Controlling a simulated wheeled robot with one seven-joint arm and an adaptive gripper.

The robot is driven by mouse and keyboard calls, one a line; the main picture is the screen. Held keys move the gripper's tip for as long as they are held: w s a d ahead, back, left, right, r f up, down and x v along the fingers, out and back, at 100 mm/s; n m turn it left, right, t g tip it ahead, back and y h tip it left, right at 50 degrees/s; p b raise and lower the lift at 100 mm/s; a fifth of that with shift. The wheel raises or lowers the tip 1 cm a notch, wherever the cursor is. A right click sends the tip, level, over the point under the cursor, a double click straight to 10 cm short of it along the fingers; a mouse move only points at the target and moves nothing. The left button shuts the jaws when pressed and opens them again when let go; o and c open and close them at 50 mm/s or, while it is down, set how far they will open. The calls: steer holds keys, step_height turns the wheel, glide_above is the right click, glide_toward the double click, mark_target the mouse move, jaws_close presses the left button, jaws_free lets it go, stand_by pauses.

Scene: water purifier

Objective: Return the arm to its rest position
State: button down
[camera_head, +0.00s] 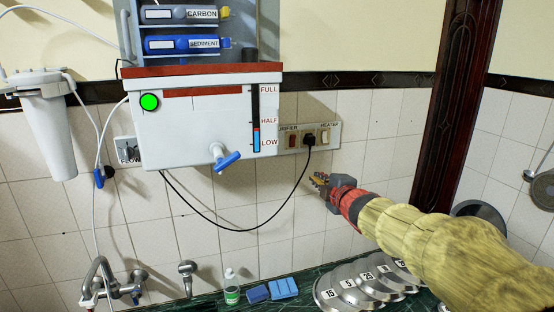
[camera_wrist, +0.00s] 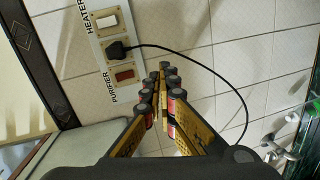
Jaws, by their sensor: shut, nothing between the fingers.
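My gripper (camera_head: 319,181) is in front of the tiled wall, below and slightly right of the switch panel (camera_head: 336,128), at the end of my arm reaching in from the lower right. In the wrist view, the fingers of my gripper (camera_wrist: 160,82) are shut with nothing between them. They point toward bare tile and appear clear of the switch panel (camera_wrist: 97,45). The panel carries a white heater switch (camera_wrist: 107,20), a black plug (camera_wrist: 116,49) and a brown purifier switch (camera_wrist: 125,76). My arm hides part of the counter and wall at right.
The white purifier (camera_head: 195,135) hangs at upper left, with a lit green light (camera_head: 150,102) and a blue-handled tap (camera_head: 228,161). The plug's black cable (camera_head: 265,223) loops below it. Numbered plates (camera_head: 345,290), blue sponges (camera_head: 284,288) and a bottle (camera_head: 231,289) occupy the counter.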

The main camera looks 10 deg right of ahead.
steer(key=s+d+f+m+g+h, duration=0.2)
steer(key=s+d+f+m+g, duration=0.1)
steer(key=s+f+m, duration=0.35)
steer(key=s+d+f+m+g+h, duration=0.2)
steer(key=s+d+f+m+g, duration=0.25)
steer(key=s+f, duration=0.35)
steer(key=s+a+f+m+g+y+b, duration=0.1)
steer(key=s+a+m, duration=0.2)
steer(key=s, duration=1.2)
steer(key=s+a+f+m+g+y+b, duration=0.1)
steer(key=s+a, duration=0.6)
steer(key=s, duration=0.8)
steer(key=f+m+g, duration=0.1)
steer(key=m, duration=0.1)
steer(key=shift+f+m, duration=0.15)
steer(key=shift+m, duration=0.15)
steer(key=shift+w, duration=0.1)
